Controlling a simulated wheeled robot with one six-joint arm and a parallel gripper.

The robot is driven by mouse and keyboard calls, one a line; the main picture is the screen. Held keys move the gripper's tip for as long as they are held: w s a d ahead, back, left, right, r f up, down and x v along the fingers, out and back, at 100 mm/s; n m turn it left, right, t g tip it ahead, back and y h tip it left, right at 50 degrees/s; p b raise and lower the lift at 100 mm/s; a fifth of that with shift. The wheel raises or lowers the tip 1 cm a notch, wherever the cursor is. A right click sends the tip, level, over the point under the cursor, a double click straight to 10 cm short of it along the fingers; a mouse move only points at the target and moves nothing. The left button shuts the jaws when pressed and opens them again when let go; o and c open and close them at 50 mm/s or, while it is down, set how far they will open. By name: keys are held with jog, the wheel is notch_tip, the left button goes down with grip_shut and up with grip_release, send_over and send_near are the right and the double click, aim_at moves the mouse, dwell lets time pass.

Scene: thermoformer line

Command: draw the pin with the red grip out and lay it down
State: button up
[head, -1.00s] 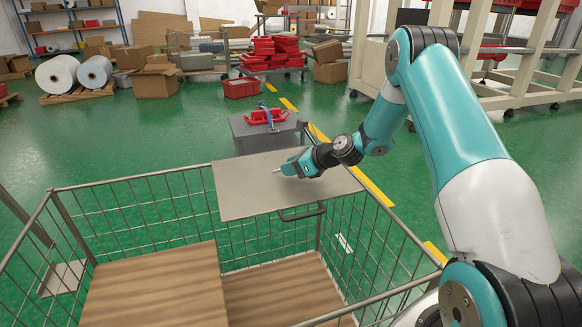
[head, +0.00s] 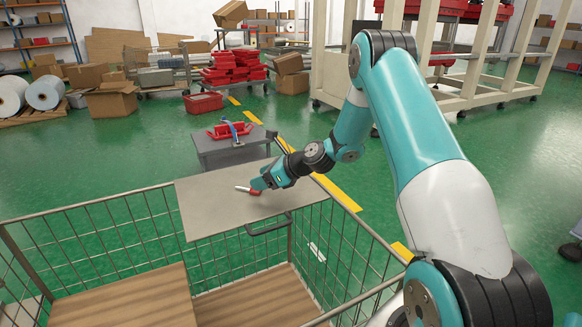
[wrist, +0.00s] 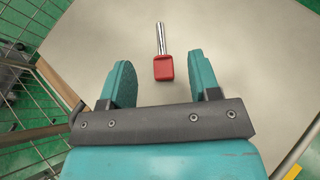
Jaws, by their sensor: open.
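The pin lies on its side on a grey flat plate (head: 220,215) at the corner of a wire cage. Its silver shank (head: 242,188) points left and its red grip (head: 255,192) is at my gripper (head: 263,184) in the head view. In the wrist view the red grip (wrist: 164,68) sits between the two teal fingertips, with a gap on each side, and the shank (wrist: 161,38) points away from me. My gripper (wrist: 162,72) is open, and neither finger touches the pin.
The wire cage (head: 110,215) with brown boards (head: 125,298) stands in front. A grey cart (head: 228,150) holding a red item and a blue-handled tool (head: 236,132) is behind the plate. Boxes and red trays stand farther back. Green floor lies open at left.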

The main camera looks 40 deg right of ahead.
jog(key=v, duration=1.4)
jog(key=shift+s+r, duration=0.25)
jog(key=shift+s, duration=0.05)
jog(key=shift+p, duration=0.3)
jog(key=s+a+r+n+g+p, duration=0.25)
jog(key=a+r+n, duration=0.35)
jog(key=a+n, duration=0.35)
jog(key=s+a+r+n+g+p, duration=0.2)
jog(key=s+a+r+n+g, duration=0.25)
jog(key=a+n, duration=0.5)
jog(key=s+a+r+n+g+h+p, duration=0.1)
jog(key=s+a+r+n, duration=0.3)
jog(key=s+n, duration=0.4)
jog(key=s+a+r+n+g+h+p, duration=0.1)
jog(key=s+a+r+n+g+p, duration=0.1)
jog(key=s+a+n, duration=0.5)
jog(key=s+r+n+p, duration=0.1)
jog(key=s+n, duration=0.1)
jog(key=s, duration=0.2)
jog(key=shift+r+n+h, duration=0.3)
jog(key=shift+r, duration=0.1)
jog(key=shift+w+a, duration=0.1)
jog(key=shift+a, duration=0.05)
